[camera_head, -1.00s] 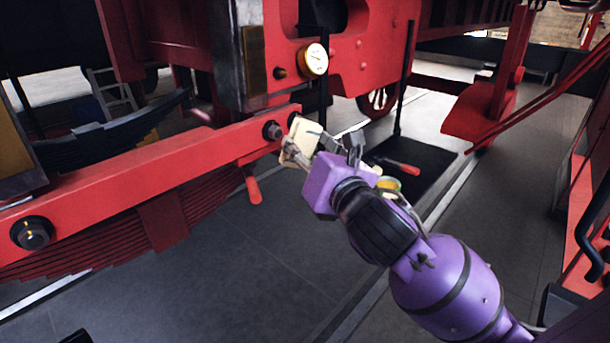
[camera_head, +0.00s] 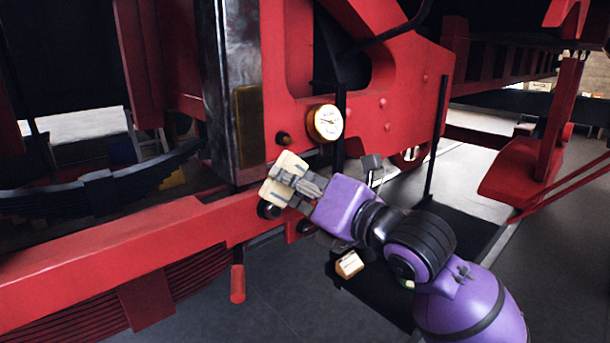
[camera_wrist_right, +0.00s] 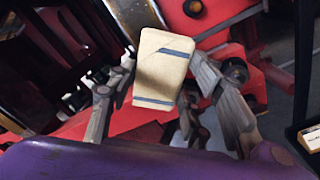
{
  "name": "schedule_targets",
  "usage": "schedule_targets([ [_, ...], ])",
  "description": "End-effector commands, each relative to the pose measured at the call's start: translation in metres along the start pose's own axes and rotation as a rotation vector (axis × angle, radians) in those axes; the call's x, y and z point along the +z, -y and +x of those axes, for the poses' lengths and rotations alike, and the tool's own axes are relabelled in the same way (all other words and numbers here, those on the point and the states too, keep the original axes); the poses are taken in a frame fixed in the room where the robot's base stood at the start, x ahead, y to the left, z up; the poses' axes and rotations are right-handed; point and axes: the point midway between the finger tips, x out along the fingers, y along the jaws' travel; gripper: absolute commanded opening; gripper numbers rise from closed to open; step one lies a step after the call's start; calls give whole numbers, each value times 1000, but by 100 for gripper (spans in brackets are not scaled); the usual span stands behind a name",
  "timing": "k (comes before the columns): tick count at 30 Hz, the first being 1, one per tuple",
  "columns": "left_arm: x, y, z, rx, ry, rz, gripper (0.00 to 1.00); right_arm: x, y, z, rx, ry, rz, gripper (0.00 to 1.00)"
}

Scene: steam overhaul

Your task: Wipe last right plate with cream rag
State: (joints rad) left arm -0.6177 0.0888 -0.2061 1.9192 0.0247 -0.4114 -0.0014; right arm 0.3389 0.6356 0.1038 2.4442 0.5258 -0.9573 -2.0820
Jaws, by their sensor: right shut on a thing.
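My right gripper (camera_head: 294,186) comes in from the right and is shut on the cream rag (camera_head: 281,195). The rag is a folded cream block with blue-grey stripes, and in the right wrist view (camera_wrist_right: 162,72) it stands between the fingers. A dull brown-gold plate (camera_head: 250,127) is fixed upright on the dark metal post, above and left of the rag. The rag appears below the plate in the head view, apart from it. My left gripper is out of view.
A round gauge (camera_head: 325,122) and a dark knob (camera_head: 284,139) sit on the red frame just above the gripper. A red beam (camera_head: 130,245) with a red handle (camera_head: 238,283) crosses the lower left. A dark stand holds a small labelled box (camera_head: 349,264).

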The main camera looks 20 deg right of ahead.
Motion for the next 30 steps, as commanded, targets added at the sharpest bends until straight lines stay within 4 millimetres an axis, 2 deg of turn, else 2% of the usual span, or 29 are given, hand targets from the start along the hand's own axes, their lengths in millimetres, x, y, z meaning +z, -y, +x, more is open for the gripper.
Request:
schedule_targets([
  [7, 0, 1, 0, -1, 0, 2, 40, 1, 2, 9, -3, 3, 71, 25],
  [12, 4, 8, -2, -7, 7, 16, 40, 0, 1, 27, -3, 3, 71, 25],
  [21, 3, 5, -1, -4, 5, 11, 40, 0, 2, 54, -3, 3, 68, 25],
  [30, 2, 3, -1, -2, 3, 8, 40, 0, 1, 60, -4, 2, 65, 25],
])
